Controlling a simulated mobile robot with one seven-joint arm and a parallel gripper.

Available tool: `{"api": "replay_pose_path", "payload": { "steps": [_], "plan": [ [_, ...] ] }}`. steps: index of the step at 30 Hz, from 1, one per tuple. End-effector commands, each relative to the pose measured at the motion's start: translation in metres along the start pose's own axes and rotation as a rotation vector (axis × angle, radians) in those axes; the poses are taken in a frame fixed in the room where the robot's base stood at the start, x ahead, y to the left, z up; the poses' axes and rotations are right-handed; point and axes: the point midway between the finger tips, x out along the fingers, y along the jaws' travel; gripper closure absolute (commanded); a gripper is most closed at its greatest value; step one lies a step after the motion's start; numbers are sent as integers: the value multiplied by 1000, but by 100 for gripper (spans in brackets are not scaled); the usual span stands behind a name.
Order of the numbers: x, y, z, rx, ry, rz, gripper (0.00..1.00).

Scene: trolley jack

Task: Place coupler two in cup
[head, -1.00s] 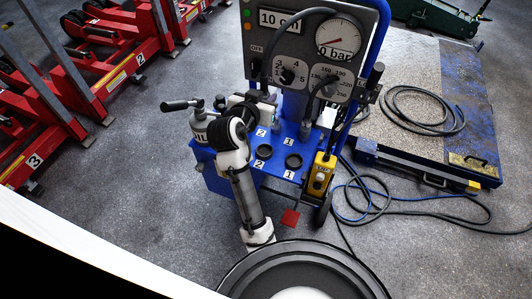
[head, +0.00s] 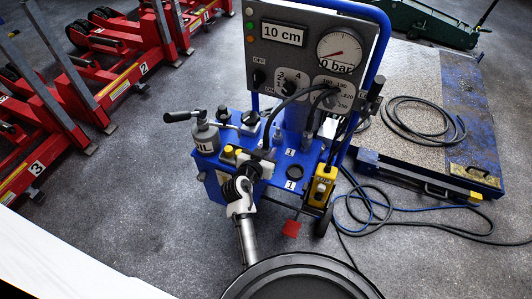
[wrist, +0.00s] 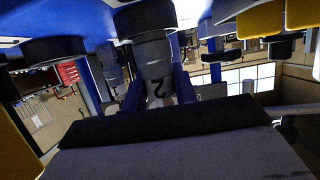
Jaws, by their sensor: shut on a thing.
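My gripper (head: 262,160) is shut on coupler two, low over the blue trolley deck. The head view shows a dark hose running from the panel to the gripper. In the upside-down wrist view, coupler two (wrist: 155,68) is a grey cylinder marked 2. Its end meets or lies very close to a black round cup (wrist: 146,18), seemingly cup two, on the blue deck. I cannot tell whether it is inside the cup. In the head view my gripper and arm hide cup two. The black cup one (head: 288,171) is visible and empty to the right.
Hoses (head: 400,215) lie on the floor. Red jacks (head: 110,85) stand left.

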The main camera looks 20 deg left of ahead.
Motion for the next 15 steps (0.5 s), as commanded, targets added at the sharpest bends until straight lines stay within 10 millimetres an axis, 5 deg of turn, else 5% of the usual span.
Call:
{"api": "replay_pose_path", "payload": {
  "steps": [15],
  "plan": [
    [6,0,15,1,2,-1,99]
  ]
}}
